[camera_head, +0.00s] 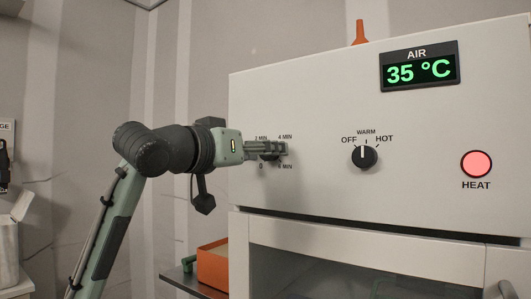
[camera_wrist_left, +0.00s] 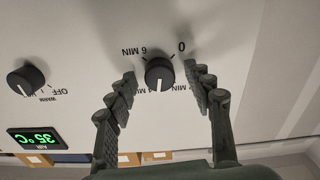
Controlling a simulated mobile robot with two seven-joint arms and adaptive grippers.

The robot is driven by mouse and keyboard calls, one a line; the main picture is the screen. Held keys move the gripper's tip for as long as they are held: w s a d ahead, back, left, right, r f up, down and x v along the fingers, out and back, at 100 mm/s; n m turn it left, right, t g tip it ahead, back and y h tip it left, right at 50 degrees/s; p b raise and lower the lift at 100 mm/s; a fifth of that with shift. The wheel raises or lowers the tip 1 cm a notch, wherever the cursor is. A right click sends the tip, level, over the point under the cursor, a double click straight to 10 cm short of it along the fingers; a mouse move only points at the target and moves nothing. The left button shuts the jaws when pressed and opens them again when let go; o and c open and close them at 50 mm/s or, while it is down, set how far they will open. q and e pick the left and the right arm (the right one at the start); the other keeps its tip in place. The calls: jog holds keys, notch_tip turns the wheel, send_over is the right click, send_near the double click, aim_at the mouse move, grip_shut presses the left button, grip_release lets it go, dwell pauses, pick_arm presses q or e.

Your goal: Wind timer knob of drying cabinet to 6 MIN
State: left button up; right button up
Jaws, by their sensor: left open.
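The drying cabinet (camera_head: 320,195) has a white front panel. Its dark round timer knob (camera_wrist_left: 160,73) shows in the wrist view, where the panel appears upside down. Labels 0, 2 MIN, 4 MIN and 6 MIN surround the knob. Its white pointer line appears to lie between 2 MIN and 4 MIN. My left gripper (camera_head: 283,148) is at the panel in the head view and mostly hides the knob. In the wrist view the open fingers of this gripper (camera_wrist_left: 160,76) stand either side of the knob, with a visible gap on each side. My right gripper is not in view.
An OFF/WARM/HOT knob (camera_head: 364,157) sits to the right, its pointer toward WARM. The HEAT lamp (camera_head: 476,164) glows pinkish red. The AIR display (camera_head: 420,71) reads 35 °C. An orange box (camera_head: 212,266) stands at the cabinet's lower left. An orange object (camera_head: 360,33) is on top.

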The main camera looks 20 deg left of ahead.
pick_arm(q)
jog(key=n, duration=1.1)
jog(key=shift+c, duration=0.4)
